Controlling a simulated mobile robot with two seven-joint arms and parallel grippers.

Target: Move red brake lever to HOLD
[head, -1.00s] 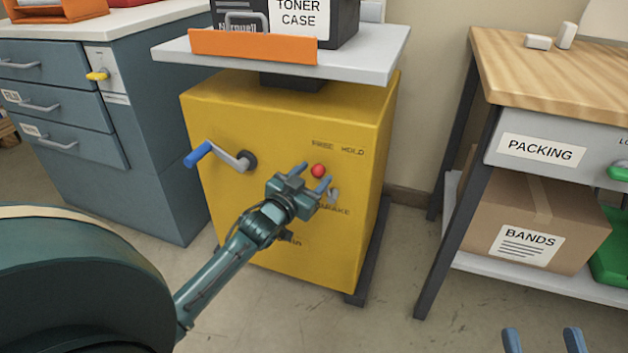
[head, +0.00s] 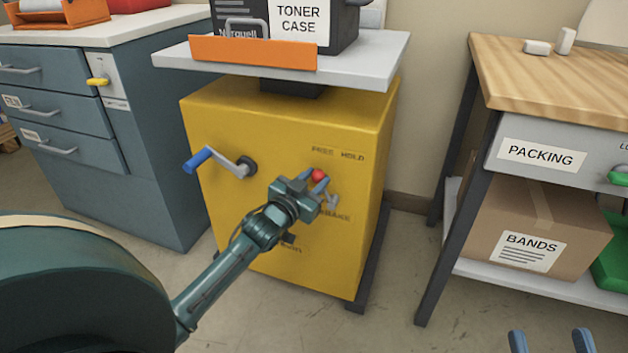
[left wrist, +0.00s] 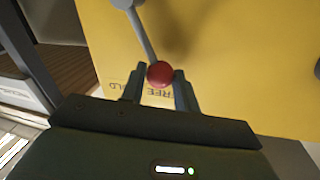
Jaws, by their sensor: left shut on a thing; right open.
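The red knob (head: 319,175) of the brake lever sits on the front of the yellow cabinet (head: 225,115), below the FREE marking. HOLD is printed to the right of FREE. My left gripper (head: 321,182) is shut on the knob. In the left wrist view the red knob (left wrist: 160,74) is between the two fingers, over the upside-down FREE letters, and the grey lever rod (left wrist: 146,38) runs up from it to its pivot. My right gripper (head: 551,341) is open and empty at the bottom right, only its fingertips showing.
A blue-handled crank (head: 198,159) sticks out left of the lever. A grey top (head: 365,60) with an orange lip overhangs the cabinet and carries a toner case (head: 295,22). Blue drawers stand left, a packing bench (head: 560,70) right. Floor between cabinet and bench is clear.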

